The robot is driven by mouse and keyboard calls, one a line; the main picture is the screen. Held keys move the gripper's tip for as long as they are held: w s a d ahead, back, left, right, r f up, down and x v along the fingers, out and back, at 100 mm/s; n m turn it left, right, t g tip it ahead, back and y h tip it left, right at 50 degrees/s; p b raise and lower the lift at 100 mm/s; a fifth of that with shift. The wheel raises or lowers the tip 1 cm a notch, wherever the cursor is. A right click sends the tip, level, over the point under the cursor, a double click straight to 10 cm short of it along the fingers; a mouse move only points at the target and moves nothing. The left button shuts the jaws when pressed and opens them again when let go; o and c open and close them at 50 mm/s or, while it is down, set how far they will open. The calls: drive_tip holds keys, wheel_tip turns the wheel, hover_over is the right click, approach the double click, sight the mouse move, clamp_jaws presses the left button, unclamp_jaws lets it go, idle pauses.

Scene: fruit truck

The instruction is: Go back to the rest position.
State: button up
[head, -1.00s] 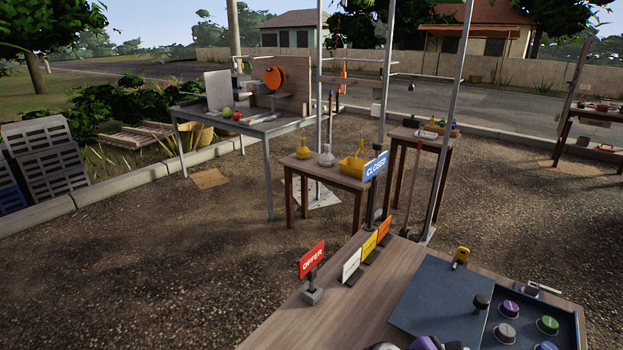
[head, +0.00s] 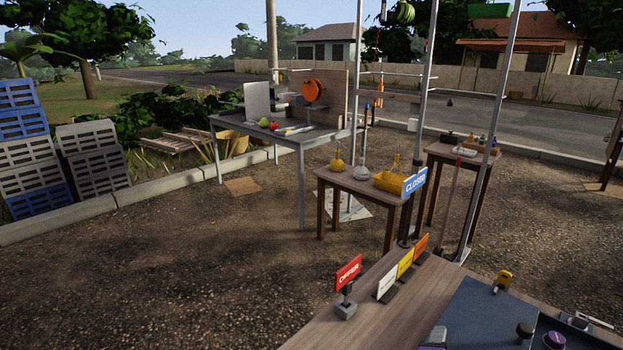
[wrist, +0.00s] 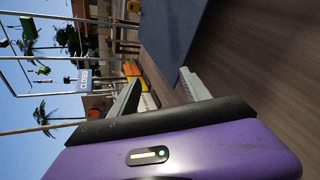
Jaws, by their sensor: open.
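My gripper (wrist: 157,97) shows in the wrist view with its two grey fingers spread apart and nothing between them. The purple body of my gripper fills the lower part of that view. The fingers are above the wooden table (head: 400,310), close to the blue mat (head: 470,318). In the head view only a small part of my arm shows at the bottom edge, and the fingertips cannot be made out there.
A yellow object (head: 502,281) stands at the mat's edge. A side table (head: 350,184) with flasks is behind. Open gravel (head: 180,270) lies left.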

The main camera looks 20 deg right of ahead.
drive_tip(key=a+t+y, duration=0.1)
drive_tip(key=a, duration=0.1)
drive_tip(key=a+f+m+t+y, duration=0.1)
drive_tip(key=a, duration=0.1)
drive_tip(key=a+t+y, duration=0.1)
drive_tip(key=a+t, duration=0.1)
drive_tip(key=a, duration=0.1)
drive_tip(key=shift+f+m, duration=0.15)
drive_tip(key=shift+m, duration=0.25)
drive_tip(key=s+a+r+m+t+y, duration=0.2)
drive_tip(key=s+a+m+t+y, duration=0.25)
drive_tip(key=a, duration=0.45)
drive_tip(key=s+a+r+m+y, duration=0.1)
drive_tip(key=s+a+m, duration=0.1)
drive_tip(key=s, duration=0.8)
drive_tip(key=s+a+r+m+y, duration=0.2)
drive_tip(key=s+a+m, duration=0.1)
drive_tip(key=s, duration=0.8)
drive_tip(key=shift+s+a+g, duration=0.2)
drive_tip(key=shift+s+g, duration=0.1)
drive_tip(key=shift+g, duration=0.05)
drive_tip(key=shift+r+y, duration=0.1)
drive_tip(key=shift+y, duration=0.15)
